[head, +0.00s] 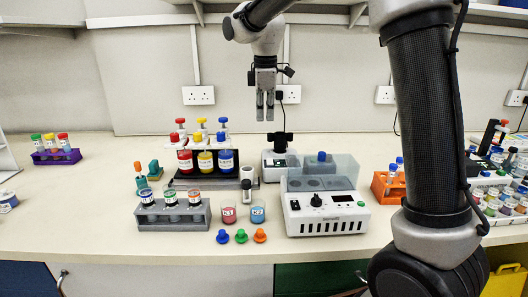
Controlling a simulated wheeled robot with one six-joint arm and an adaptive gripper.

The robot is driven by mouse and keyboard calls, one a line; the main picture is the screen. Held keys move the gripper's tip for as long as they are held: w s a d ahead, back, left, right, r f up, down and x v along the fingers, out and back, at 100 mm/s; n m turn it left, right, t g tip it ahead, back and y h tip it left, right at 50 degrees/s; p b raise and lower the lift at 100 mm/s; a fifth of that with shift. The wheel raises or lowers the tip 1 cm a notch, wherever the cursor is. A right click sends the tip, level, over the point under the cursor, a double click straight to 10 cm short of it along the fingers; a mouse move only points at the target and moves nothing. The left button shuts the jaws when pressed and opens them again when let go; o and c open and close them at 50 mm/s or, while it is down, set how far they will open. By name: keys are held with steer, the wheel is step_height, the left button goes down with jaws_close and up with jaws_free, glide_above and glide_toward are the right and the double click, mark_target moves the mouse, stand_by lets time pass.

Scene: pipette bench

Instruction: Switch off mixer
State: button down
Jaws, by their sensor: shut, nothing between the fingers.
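A white bench unit (328,222) with a clear lid stands right of centre, near the front edge; its label is too small to read. Its front has a black switch (295,205), a black knob (316,200), a dark display and a green button (361,204). Behind it to the left is a smaller white device (269,174) with a black top part. I cannot tell for sure which one is the mixer. My gripper (265,112) points down, shut and empty, above and behind both devices, touching nothing.
A grey tube rack (173,222), two small beakers and several coloured caps stand left of the white unit. Red, yellow and blue bottles stand behind. An orange rack (381,188) is to the right, partly behind my arm. The bench's left part is mostly clear.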

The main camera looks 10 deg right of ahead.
mark_target(265, 164)
steer(key=f, duration=0.4)
steer(key=w+f, duration=0.1)
steer(key=f, duration=0.9)
steer(key=shift+w+d, duration=0.15)
steer(key=shift+w, duration=0.15)
steer(key=shift+w+f, duration=0.1)
steer(key=shift+f, duration=0.25)
steer(key=shift+r, duration=0.1)
steer(key=shift+s, duration=0.2)
steer(key=shift+s+r, duration=0.15)
steer(key=shift+s, duration=0.4)
